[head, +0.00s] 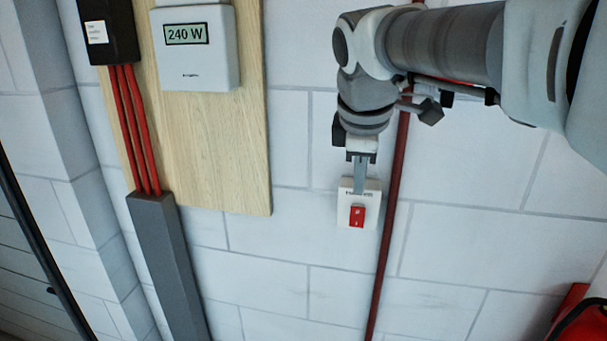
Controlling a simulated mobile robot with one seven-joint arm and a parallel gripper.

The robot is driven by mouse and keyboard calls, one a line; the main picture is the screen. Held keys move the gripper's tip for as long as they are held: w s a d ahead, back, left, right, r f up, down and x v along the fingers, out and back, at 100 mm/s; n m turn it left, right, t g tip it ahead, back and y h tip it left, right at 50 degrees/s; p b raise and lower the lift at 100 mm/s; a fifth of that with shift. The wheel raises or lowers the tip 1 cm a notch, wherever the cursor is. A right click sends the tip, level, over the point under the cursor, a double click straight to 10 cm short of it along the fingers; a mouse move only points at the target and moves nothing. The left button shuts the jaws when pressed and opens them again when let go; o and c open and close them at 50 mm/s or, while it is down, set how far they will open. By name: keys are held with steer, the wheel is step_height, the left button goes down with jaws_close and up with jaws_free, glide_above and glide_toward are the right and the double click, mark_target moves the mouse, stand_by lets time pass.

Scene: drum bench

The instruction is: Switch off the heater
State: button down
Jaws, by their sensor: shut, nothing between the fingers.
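A white wall switch plate (344,216) with a red rocker (357,216) is fixed on the white block wall, right of the wooden board. Small marks show on the rocker, too small to read. My gripper (360,190) is shut and empty, pointing down. Its fingertips overlap the upper part of the plate, just above the red rocker in the picture. I cannot tell whether they touch it. A white meter (196,48) on the board reads "240 W". The heater itself cannot be made out.
A dark red pipe (391,220) runs down the wall just right of the switch. A wooden board (235,140), a black box (108,30) with red cables and a grey trunking (168,255) are at left. A red object (582,325) is at the lower right edge.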

steer(key=v, duration=0.2)
steer(key=shift+w+r, duration=0.1)
steer(key=shift+r, duration=0.4)
steer(key=s+d+f+m+p, duration=0.1)
steer(key=s+f+m, duration=0.4)
steer(key=s+m, duration=0.2)
steer(key=s+d+f+m+y+p, duration=0.1)
steer(key=s+d+f+m+p, duration=0.1)
steer(key=s+f+m, duration=0.3)
steer(key=s+m, duration=0.3)
steer(key=s, duration=0.2)
steer(key=shift+f+t+p, duration=0.2)
steer(key=shift+t+p, duration=0.1)
steer(key=shift+t, duration=0.1)
steer(key=shift+s+d, duration=0.1)
steer(key=shift+s, duration=0.05)
